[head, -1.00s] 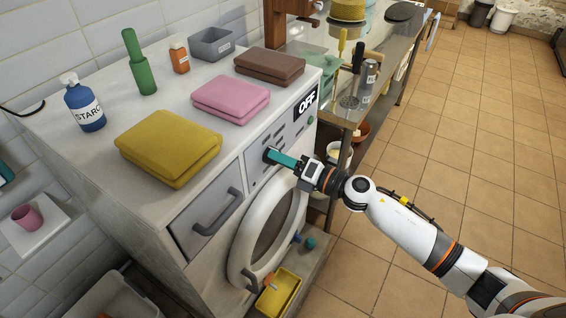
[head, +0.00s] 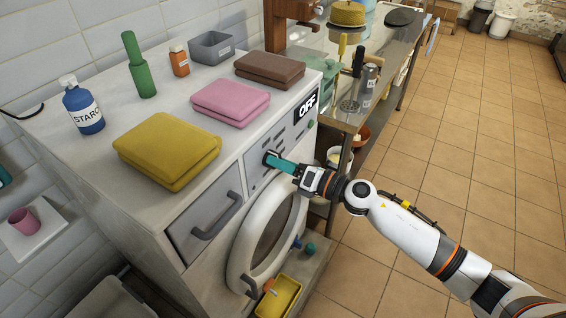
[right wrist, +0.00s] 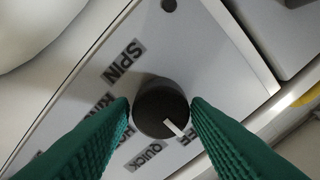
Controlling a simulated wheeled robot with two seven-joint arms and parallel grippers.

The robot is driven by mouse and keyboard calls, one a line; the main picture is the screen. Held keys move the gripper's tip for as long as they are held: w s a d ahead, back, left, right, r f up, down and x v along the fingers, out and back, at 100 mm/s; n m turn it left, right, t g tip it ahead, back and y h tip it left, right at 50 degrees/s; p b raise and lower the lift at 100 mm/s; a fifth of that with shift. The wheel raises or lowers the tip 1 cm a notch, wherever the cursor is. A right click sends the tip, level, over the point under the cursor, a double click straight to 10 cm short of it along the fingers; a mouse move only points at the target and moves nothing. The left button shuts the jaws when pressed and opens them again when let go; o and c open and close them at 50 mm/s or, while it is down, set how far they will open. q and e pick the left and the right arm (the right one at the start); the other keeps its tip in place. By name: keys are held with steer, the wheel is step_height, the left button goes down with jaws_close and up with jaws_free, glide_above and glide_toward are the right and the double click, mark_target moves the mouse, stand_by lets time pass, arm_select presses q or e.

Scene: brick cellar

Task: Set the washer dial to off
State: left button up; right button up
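The washer (head: 140,212) stands against the tiled wall, with a round door (head: 262,248) on its front. My right gripper (head: 272,160) is at the control panel. In the right wrist view its green fingers (right wrist: 161,104) are on both sides of the dark round dial (right wrist: 155,98) and appear to touch it. The dial's white mark points to the lower right, toward a label ending in what looks like FF, partly hidden by the right finger. SPIN and QUICK labels also show. My left gripper is out of view.
On the washer top are yellow (head: 166,150), pink (head: 230,103) and brown (head: 269,70) folded cloths, a starch bottle (head: 83,108), a green bottle (head: 140,72) and a grey bin (head: 212,47). A cluttered bench (head: 345,118) stands beyond. The tiled floor right is clear.

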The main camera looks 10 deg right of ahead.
steer(key=shift+o, duration=1.3)
steer(key=b+v, duration=0.4)
steer(key=v, duration=0.8)
steer(key=shift+r, duration=0.1)
